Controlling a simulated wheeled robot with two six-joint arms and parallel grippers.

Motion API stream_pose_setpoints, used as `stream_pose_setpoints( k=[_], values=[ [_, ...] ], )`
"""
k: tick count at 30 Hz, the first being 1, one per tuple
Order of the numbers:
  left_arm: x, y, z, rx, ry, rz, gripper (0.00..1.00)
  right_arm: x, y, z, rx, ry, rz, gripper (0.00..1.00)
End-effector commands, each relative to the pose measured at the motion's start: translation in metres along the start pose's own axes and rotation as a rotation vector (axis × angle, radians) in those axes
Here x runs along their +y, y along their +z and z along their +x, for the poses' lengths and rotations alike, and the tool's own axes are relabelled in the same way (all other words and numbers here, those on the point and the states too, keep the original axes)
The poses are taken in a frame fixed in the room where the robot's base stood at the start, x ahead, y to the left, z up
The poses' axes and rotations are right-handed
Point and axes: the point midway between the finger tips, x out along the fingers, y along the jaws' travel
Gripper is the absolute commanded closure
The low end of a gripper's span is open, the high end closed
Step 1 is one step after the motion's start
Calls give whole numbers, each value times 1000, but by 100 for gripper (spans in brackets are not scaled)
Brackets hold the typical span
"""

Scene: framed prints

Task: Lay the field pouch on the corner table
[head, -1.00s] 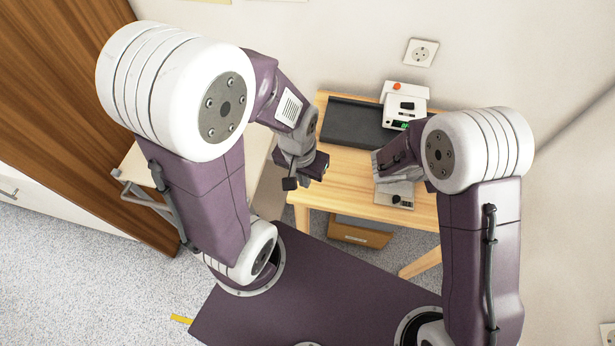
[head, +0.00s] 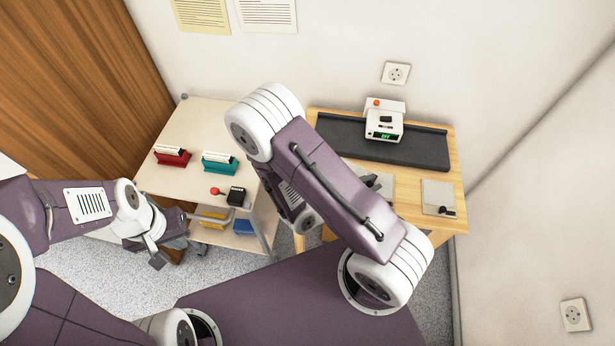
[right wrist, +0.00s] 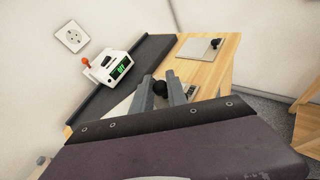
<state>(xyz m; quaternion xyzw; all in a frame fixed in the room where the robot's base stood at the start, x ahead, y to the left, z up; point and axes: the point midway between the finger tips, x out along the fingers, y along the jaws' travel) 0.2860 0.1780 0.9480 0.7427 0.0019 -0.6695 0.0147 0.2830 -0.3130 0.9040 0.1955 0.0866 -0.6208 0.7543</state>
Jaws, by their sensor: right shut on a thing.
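I cannot make out which thing is the field pouch. My right gripper (right wrist: 160,92) is shut on a small black round thing (right wrist: 158,86) over the wooden table; a pale flat plate lies around the fingers, partly hidden. In the head view my own arm hides much of this gripper. The wooden table (head: 458,222) stands in the wall corner; the task's corner table may be this one. My left gripper (head: 158,252) hangs low at the left, beside the pale trolley; its jaws are unclear.
A dark mat (head: 335,130) and white device with a green display (head: 384,124) lie along the table's back. A pale plate with a black knob (head: 438,192) is front right. The trolley (head: 195,125) bears red (head: 172,158) and teal (head: 219,165) holders.

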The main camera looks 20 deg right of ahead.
Motion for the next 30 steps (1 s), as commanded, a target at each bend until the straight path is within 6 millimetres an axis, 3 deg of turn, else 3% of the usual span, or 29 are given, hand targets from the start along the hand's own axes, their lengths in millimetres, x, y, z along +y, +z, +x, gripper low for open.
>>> stream_pose_setpoints(
  k=[4, 9, 10, 11, 21, 30],
  values=[
    [0, 2, 14, 0, 0, 0, 100, 3, -10, 2, 1, 3, 4, 100],
    [-1, 6, 57, -1, 0, 0, 100, 17, -32, 3, 3, 5, 10, 100],
    [-1, 6, 59, -1, 0, 0, 100, 21, -33, 2, 3, 3, 8, 100],
    [-1, 6, 48, -2, 0, 0, 100, 28, -32, -2, 2, 3, 3, 100],
    [-1, 5, 47, 0, 0, 0, 100, 84, -91, -8, 0, 1, 1, 100],
    [-1, 5, 50, 0, 0, 0, 100, 91, -112, -4, -1, 0, -4, 100]
  ],
)
